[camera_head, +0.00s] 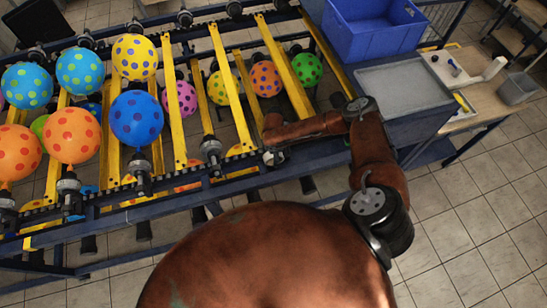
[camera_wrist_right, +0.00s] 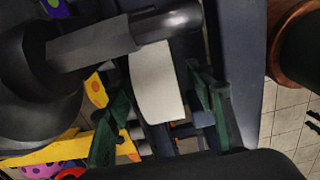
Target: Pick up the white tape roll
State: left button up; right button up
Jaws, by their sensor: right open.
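In the right wrist view a white, curved-edged piece, which looks like the white tape roll (camera_wrist_right: 156,90), lies between the two dark green fingers of my right gripper (camera_wrist_right: 158,84). The fingers are spread, with a gap on each side of it. A dark cylinder covers its upper end. In the head view my right arm reaches in from the right, and its gripper (camera_head: 268,156) is at the front rail of the balloon rack. A small pale patch shows there, too small to identify. My left gripper is not in view.
Several dotted balloons (camera_head: 136,117) stand on the rack with yellow bars (camera_head: 228,85) and dark nozzles (camera_head: 141,176). A blue bin (camera_head: 370,35) is at the back right. A workbench (camera_head: 490,95) with a white cylindrical object (camera_head: 494,68) stands at right. Tiled floor is open at lower right.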

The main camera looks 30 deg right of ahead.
jog(key=shift+f, duration=1.3)
jog(key=shift+c, duration=0.5)
jog(key=c, duration=1.2)
jog(key=shift+r, duration=0.1)
